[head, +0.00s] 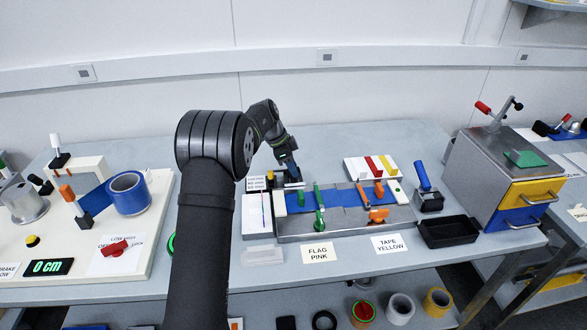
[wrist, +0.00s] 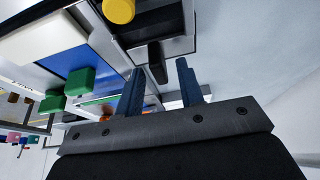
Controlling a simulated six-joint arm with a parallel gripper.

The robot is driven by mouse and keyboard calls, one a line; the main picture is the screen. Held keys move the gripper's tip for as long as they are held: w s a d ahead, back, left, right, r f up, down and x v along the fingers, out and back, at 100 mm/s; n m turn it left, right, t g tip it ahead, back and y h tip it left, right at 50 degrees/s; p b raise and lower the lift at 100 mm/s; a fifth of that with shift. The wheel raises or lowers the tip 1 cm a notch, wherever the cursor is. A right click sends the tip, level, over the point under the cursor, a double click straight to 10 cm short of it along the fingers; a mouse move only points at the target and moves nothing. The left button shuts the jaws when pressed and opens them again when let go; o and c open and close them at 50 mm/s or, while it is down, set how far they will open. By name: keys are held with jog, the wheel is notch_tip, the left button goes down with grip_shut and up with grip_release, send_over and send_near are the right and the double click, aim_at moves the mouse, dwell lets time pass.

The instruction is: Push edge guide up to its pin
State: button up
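My gripper (head: 291,172) hangs above the far left corner of the inspection bed (head: 345,228). In the wrist view its two blue-grey fingers (wrist: 160,68) stand apart with nothing held between them. A black upright piece (wrist: 155,55) on a light metal plate shows just beyond the gap between the fingertips; it may be the edge guide, but I cannot tell for certain. A yellow round knob (wrist: 118,10) is close by, at the top of the wrist view. A blue strip (head: 340,195) lies along the bed. I cannot make out the pin.
Green clamps (head: 318,208) and orange clamps (head: 378,190) stand at the strip. A black tray (head: 448,232) and a blue-handled tool (head: 424,180) are to the right. A blue tape roll (head: 129,194) is on the left board. The bench behind the bed is partly clear.

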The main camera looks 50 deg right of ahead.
aim_at(299, 182)
jog(key=shift+s+d+f, duration=0.15)
jog(key=shift+s+f, duration=0.05)
jog(key=shift+f, duration=0.35)
grip_shut()
jog(key=shift+s+a, duration=1.25)
jog(key=shift+a, duration=0.05)
grip_release()
